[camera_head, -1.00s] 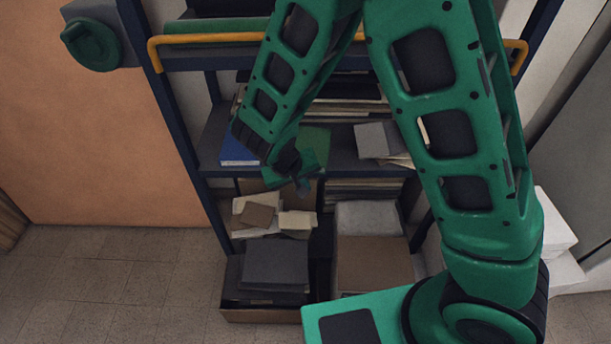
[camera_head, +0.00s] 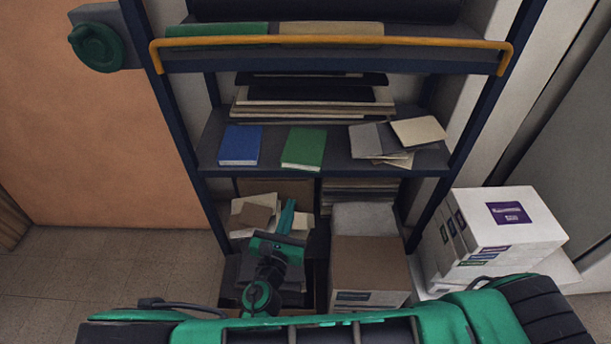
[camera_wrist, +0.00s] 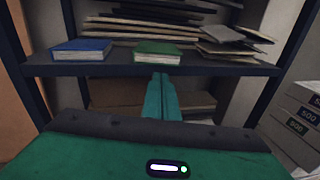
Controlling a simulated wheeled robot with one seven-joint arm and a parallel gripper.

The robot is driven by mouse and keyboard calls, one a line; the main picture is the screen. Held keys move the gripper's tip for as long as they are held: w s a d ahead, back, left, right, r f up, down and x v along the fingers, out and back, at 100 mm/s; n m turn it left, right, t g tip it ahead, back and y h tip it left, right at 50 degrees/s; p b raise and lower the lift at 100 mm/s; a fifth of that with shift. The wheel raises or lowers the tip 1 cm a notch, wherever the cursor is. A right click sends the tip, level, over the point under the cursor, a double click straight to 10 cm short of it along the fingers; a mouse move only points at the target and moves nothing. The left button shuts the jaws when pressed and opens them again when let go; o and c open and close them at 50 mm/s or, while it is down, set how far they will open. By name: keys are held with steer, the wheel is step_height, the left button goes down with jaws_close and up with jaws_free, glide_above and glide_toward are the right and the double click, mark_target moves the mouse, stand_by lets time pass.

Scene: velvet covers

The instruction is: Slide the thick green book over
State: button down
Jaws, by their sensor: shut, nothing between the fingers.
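The thick green book (camera_head: 304,148) lies flat on the middle shelf (camera_head: 338,160), near its front edge, to the right of a blue book (camera_head: 240,145). A clear gap lies between the two books. The green book also shows in the wrist view (camera_wrist: 157,53), above my fingers. My gripper (camera_head: 288,212) is below and in front of that shelf, apart from the book, with its fingers pointing toward the shelf. In the wrist view my fingers (camera_wrist: 160,80) are together and hold nothing.
Loose papers and cards (camera_head: 384,142) lie right of the green book. A stack of flat boards (camera_head: 312,100) stands behind. A yellow rail (camera_head: 330,41) crosses the shelf above. Boxes (camera_head: 368,262) fill the bottom, and white boxes (camera_head: 505,230) stand at right.

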steer(key=n, duration=0.1)
glide_toward(300, 166)
steer(key=shift+t, duration=0.3)
steer(key=x, duration=0.6)
steer(key=shift+w+d+f, duration=0.1)
steer(key=shift+w+f, duration=0.05)
steer(key=shift+w, duration=0.15)
